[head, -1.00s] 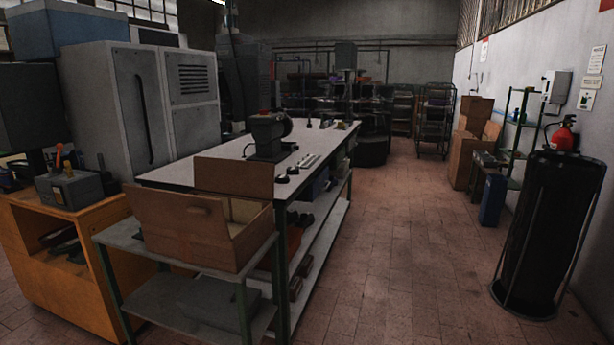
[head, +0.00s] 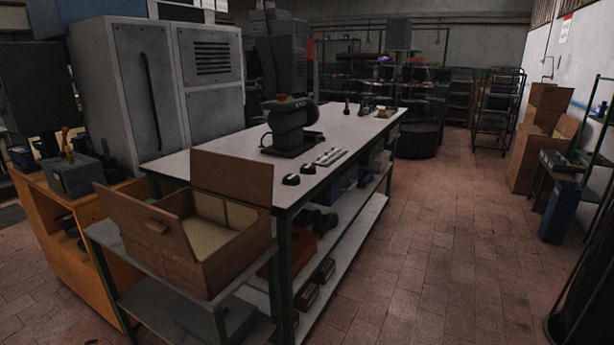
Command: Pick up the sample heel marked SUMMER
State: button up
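No heel with a readable SUMMER mark shows in the head view. Two small dark pieces (head: 298,176) lie on the near part of the long white-topped table (head: 225,160); I cannot tell whether they are heels. A row of small pale pieces (head: 330,157) lies behind them, and a dark machine (head: 292,128) stands on the same table. More small items (head: 366,110) stand at its far end, too small to make out. My gripper is not in view.
An open cardboard box (head: 210,285) sits on a low metal table at the front left. An orange cabinet (head: 50,225) and grey cabinets (head: 215,90) stand left. The tiled floor (head: 440,240) is clear right of the long table. A blue bin (head: 560,212) stands by the right wall.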

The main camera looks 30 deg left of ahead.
aim_at(292, 179)
jog(key=u, duration=0.3)
jog(key=i, duration=1)
jog(key=u, duration=1.1)
jog(key=i, duration=0.8)
jog(key=u, duration=0.45)
jog(key=k, duration=0.7)
jog(key=u, duration=0.25)
jog(key=i, duration=0.75)
jog(key=z, duration=0.15)
